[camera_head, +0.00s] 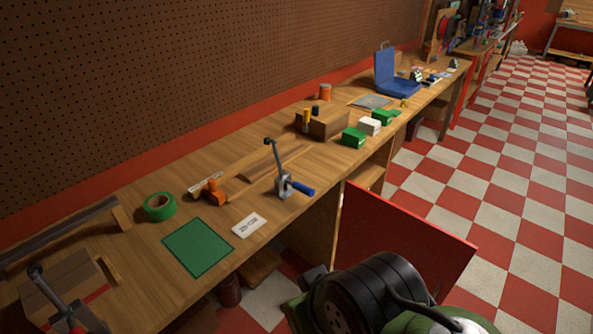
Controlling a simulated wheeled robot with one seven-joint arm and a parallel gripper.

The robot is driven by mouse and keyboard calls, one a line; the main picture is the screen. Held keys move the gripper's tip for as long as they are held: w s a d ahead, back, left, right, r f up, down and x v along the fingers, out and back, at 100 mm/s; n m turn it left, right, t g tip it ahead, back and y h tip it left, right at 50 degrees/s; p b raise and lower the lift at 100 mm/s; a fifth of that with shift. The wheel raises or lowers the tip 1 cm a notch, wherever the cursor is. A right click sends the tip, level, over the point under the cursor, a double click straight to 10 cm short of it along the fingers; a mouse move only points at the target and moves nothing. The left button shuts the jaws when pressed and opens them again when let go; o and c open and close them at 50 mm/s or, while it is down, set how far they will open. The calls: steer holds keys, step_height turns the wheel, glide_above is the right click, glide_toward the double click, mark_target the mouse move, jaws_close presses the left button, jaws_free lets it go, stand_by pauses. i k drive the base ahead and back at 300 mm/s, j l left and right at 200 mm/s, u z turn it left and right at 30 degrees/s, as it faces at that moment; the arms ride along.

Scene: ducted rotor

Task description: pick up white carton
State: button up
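A small white carton (369,126) sits on the wooden workbench (225,235), past the middle of its length and near the front edge. A green box (353,138) stands close on its near left side, and another green box (382,117) stands close on its far right side. Whether the carton touches them is too small to tell. My gripper is not in view.
A wooden block (325,124) with upright tools is left of the carton. A clamp with a blue handle (285,180), green tape (160,206) and a green mat (198,247) lie nearer. A red panel (400,245) juts out below the bench front. The checkered floor is clear at right.

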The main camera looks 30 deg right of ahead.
mark_target(372, 127)
steer(key=z, duration=1.7)
steer(key=l+u, duration=0.2)
steer(key=l, duration=0.3)
steer(key=l+u, duration=0.2)
steer(key=l, duration=0.3)
steer(key=l+u, duration=0.2)
steer(key=l, duration=0.3)
steer(key=l+u, duration=0.2)
steer(key=l, duration=0.35)
steer(key=k+l+u, duration=0.2)
steer(key=l, duration=0.25)
steer(key=l+u, duration=0.2)
steer(key=l, duration=0.3)
steer(key=k+l+u, duration=0.2)
steer(key=l, duration=0.25)
steer(key=i+l+u, duration=0.25)
steer(key=i+l, duration=0.3)
steer(key=i+l+u, duration=0.25)
steer(key=i+l, duration=0.3)
steer(key=l, duration=0.15)
